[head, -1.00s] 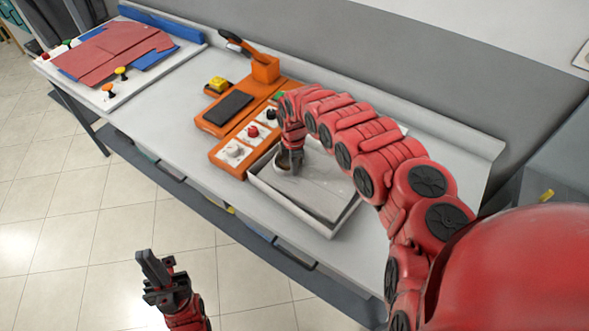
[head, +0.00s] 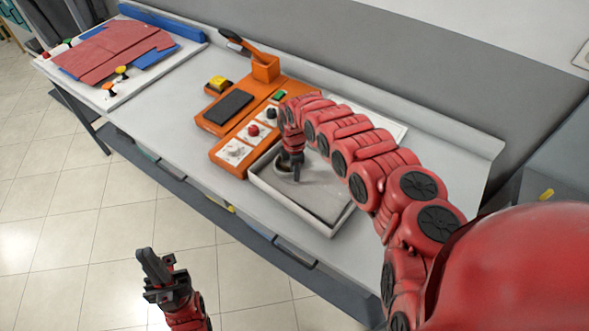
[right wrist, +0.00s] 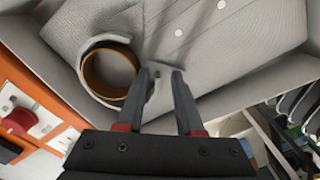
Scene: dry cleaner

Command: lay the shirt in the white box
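The grey-white buttoned shirt (head: 322,202) lies folded in the white box (head: 288,211) on the table. In the right wrist view the shirt (right wrist: 225,45) lies within the box walls, its round collar with a brown inside beside my fingers. My right gripper (head: 297,178) points down into the box at the collar end. Its fingers, also in the right wrist view (right wrist: 160,72), stand apart with a gap between them, close over the cloth. Whether they touch it is unclear. My left gripper (head: 143,252) is empty, away from the table over the floor; its finger gap is hard to see.
An orange control panel (head: 222,142) with knobs and a black pad stands left of the box. An orange holder (head: 265,68) with a dark-handled tool is behind it. A board (head: 72,88) with red and blue cloth lies far left. Bare table lies between.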

